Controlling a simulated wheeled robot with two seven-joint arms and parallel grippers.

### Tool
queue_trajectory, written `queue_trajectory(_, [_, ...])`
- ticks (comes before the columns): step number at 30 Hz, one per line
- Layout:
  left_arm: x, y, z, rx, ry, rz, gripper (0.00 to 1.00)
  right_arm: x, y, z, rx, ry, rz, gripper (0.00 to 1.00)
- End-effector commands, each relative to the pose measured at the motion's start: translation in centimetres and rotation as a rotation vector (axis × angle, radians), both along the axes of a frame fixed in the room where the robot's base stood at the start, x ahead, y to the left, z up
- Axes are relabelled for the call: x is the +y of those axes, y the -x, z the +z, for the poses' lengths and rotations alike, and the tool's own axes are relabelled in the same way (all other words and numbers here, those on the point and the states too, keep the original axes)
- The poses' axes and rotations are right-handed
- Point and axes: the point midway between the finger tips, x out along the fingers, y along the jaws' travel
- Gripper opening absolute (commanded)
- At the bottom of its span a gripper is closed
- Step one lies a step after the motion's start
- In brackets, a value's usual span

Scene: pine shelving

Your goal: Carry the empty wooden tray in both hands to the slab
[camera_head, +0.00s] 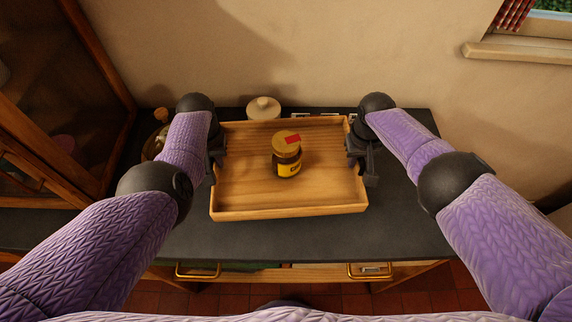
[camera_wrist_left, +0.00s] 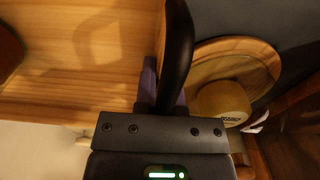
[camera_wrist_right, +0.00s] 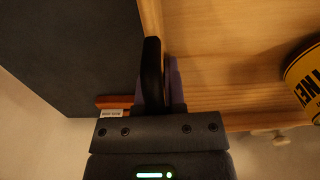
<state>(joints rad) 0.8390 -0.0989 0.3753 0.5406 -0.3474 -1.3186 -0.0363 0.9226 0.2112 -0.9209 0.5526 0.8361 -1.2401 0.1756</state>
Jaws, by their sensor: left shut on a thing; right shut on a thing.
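The wooden tray (camera_head: 290,212) is over the dark counter top (camera_head: 300,240) in the head view. It is not empty: a jar with a tan lid, a red patch and a yellow label (camera_head: 287,160) stands inside it. My left gripper (camera_head: 214,158) is shut on the tray's left wall, and my right gripper (camera_head: 359,156) is shut on its right wall. The left wrist view shows the tray's inside (camera_wrist_left: 80,50) beside the finger. The right wrist view shows the tray (camera_wrist_right: 215,60) and the jar (camera_wrist_right: 305,75). I cannot tell whether the tray touches the counter.
A pale round lidded pot (camera_head: 263,107) stands behind the tray. A jar with a cork-like top (camera_head: 160,116) is at the back left, near a wooden glass-fronted cabinet (camera_head: 75,70). The wall is behind, with a window sill (camera_head: 515,50). Counter in front of the tray is clear.

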Motion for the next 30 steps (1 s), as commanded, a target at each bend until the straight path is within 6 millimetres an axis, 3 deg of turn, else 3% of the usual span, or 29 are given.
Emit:
queue_trajectory(11, [0.1, 0.0, -1.3, 0.001, -0.003, 0.001, 0.00, -0.1, 0.0, -1.3, 0.001, 0.001, -0.001, 0.00])
queue_trajectory(23, [0.1, 0.1, -5.9, 0.010, -0.003, 0.001, 0.00, -0.1, 0.1, -5.9, 0.011, 0.001, -0.001, 0.00])
queue_trajectory(24, [0.1, 0.2, -5.5, 0.011, -0.002, 0.001, 0.18, -0.1, 0.2, -5.5, 0.011, 0.001, -0.001, 0.18])
queue_trajectory(27, [0.1, 0.2, -5.3, 0.011, -0.002, 0.001, 0.39, -0.1, 0.1, -5.2, 0.010, 0.001, -0.001, 0.39])
queue_trajectory(28, [0.1, 0.2, -5.3, 0.011, -0.002, 0.001, 0.46, 0.0, 0.1, -5.2, 0.010, 0.001, -0.001, 0.46])
queue_trajectory(30, [0.1, 0.2, -5.3, 0.011, -0.001, 0.001, 0.47, 0.0, 0.1, -5.2, 0.010, 0.001, -0.001, 0.47])
